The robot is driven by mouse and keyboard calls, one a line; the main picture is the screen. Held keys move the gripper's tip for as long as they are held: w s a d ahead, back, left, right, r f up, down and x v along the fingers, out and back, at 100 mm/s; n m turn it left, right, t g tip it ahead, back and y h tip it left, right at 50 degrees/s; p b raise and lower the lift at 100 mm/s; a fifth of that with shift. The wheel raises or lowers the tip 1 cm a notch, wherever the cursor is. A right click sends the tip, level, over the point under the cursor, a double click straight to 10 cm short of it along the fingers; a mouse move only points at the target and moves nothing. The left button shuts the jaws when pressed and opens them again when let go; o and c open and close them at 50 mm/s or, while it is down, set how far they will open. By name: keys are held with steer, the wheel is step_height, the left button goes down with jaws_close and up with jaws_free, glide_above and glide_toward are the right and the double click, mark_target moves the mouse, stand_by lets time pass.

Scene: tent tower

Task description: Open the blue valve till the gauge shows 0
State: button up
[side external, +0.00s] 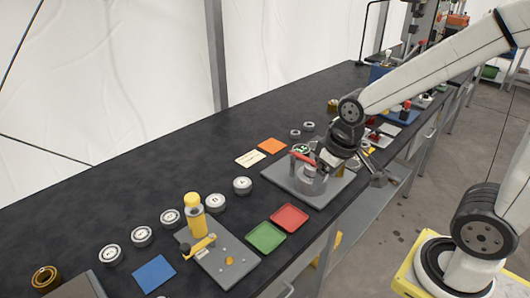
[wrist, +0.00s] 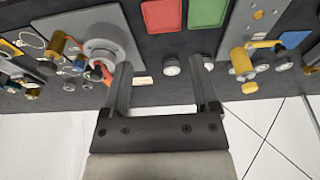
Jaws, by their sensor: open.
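A grey round fixture (side external: 311,181) stands on a grey base plate (side external: 283,182); in the wrist view the fixture (wrist: 101,42) is at upper left. A red lever (side external: 301,158) shows at the fixture, and a red-orange part (wrist: 106,74) shows there in the wrist view. A green-marked round dial (side external: 301,148) is behind the lever; its reading is too small to tell. I cannot clearly identify a blue valve; a small blue part (wrist: 80,62) lies beside the fixture in the wrist view. My gripper (wrist: 161,65) is open and empty, its left finger overlapping the fixture's edge in that view.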

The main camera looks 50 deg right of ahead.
steer(key=w+d+r+n+g, duration=0.1)
steer(key=w+d+g, duration=0.1)
steer(key=w+d, duration=1.25)
steer(key=w+d+f+n, duration=0.1)
steer(key=w+d, duration=0.1)
steer(key=d, duration=0.8)
steer(key=shift+g, duration=0.3)
steer(key=f, duration=0.5)
steer(key=shift+w+a+f, duration=0.2)
steer(key=shift+a+f, duration=0.1)
steer(key=shift+f, duration=0.35)
steer(key=shift+d+f, duration=0.15)
steer(key=shift+f, duration=3.7)
jaws_close()
